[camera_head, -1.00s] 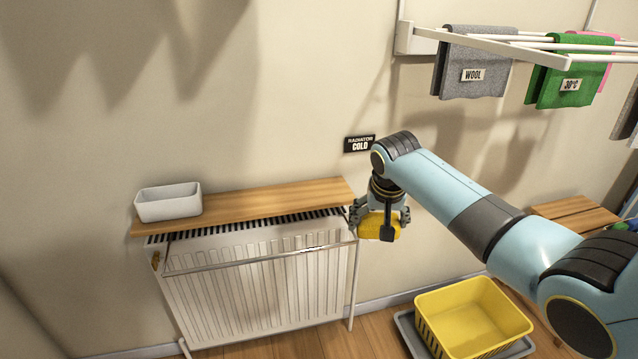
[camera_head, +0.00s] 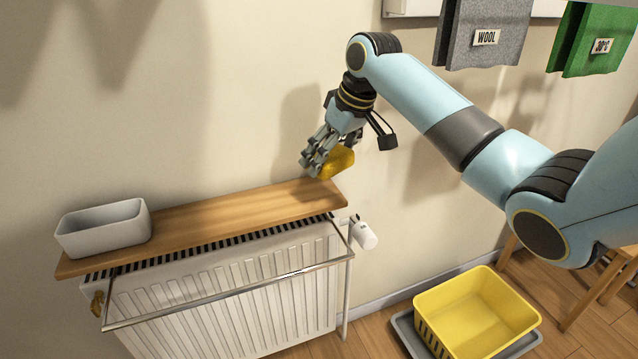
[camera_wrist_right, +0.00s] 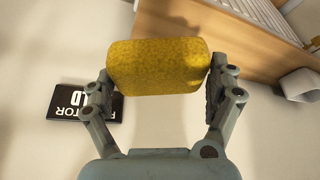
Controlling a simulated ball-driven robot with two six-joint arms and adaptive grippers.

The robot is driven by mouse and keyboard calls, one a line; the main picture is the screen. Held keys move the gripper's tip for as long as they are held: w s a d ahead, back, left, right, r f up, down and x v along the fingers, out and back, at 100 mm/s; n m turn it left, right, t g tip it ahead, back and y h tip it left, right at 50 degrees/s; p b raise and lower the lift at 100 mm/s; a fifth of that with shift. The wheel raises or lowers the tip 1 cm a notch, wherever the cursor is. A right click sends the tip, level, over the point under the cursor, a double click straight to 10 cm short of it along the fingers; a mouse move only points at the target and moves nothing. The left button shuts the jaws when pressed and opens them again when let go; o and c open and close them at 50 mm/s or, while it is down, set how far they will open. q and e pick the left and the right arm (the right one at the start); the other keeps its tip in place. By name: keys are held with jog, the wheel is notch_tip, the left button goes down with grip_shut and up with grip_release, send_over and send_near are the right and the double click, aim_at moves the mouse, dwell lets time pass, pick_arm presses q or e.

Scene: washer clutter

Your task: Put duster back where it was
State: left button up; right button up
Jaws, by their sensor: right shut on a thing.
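My right gripper (camera_head: 322,160) is shut on a yellow, sponge-like block (camera_head: 338,163) at the right end of the wooden shelf (camera_head: 225,212). In the right wrist view the block (camera_wrist_right: 155,66) sits between the two fingers, gripped at its ends. The shelf (camera_wrist_right: 205,35) shows behind it there. I cannot tell for certain whether the block is the duster. It seems to be held above the shelf's end; the gap is unclear. My left gripper is not in view.
A white open bin (camera_head: 104,230) stands on the shelf's left end. Below is a white radiator (camera_head: 230,300) with a rail in front and a white valve (camera_head: 363,235) at right. A yellow basket (camera_head: 475,310) stands on the floor. Grey cloth (camera_head: 485,35) hangs above. The shelf's middle is clear.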

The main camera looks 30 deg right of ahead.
aim_at(316, 193)
jog(key=shift+w+a+f, duration=0.9)
jog(key=shift+w+a, duration=0.2)
jog(key=shift+w+a+f, duration=0.1)
jog(key=shift+f, duration=0.05)
jog(key=shift+f+b, duration=0.25)
jog(key=shift+b, duration=0.1)
notch_tip(316, 193, down, 4)
jog(key=shift+r+b, duration=0.25)
jog(key=shift+b, duration=0.3)
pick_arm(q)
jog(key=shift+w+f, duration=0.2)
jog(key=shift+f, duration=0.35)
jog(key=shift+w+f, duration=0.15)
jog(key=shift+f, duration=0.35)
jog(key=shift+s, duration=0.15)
pick_arm(e)
jog(key=o, duration=0.7)
jog(key=shift+f, duration=0.15)
jog(key=shift+o, duration=0.2)
